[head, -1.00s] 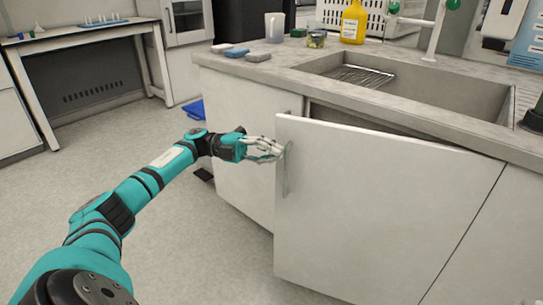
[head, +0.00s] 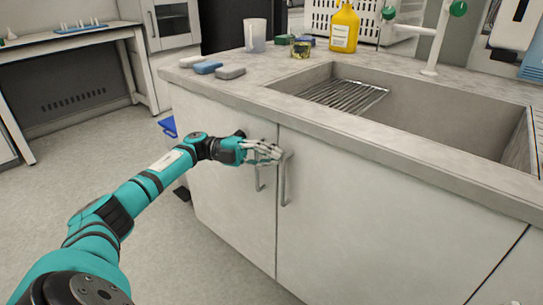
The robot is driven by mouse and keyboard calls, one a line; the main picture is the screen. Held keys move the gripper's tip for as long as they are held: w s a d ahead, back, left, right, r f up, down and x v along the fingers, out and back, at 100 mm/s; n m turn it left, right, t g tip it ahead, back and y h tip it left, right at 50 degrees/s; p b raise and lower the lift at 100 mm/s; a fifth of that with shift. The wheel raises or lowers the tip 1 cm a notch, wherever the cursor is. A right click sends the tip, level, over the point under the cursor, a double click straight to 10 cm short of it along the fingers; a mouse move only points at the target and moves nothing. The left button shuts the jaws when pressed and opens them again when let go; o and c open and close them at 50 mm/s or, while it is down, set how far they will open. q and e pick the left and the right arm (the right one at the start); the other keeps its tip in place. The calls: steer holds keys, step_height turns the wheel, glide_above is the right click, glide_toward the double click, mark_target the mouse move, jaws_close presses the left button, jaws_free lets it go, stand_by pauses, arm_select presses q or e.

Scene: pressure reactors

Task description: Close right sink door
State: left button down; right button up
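The right sink door (head: 390,215) is a white panel below the sink counter. It looks flush with the cabinet front, with only a thin seam beside the left sink door (head: 222,170). Its metal handle (head: 285,180) stands near its left edge, beside the left door's handle (head: 262,176). My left gripper (head: 272,154) is at the top of the right door's handle, its fingers close to or touching it. Whether the fingers are closed around the handle is too small to tell. My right gripper is not in view.
The counter holds a sink (head: 420,115) with a wire rack (head: 345,95), a yellow bottle (head: 344,27), a clear beaker (head: 256,35) and several sponges. A blue object (head: 168,126) is by the cabinet's left side. Floor at the left is clear.

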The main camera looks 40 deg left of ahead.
arm_select(q)
steer(key=v, duration=1.2)
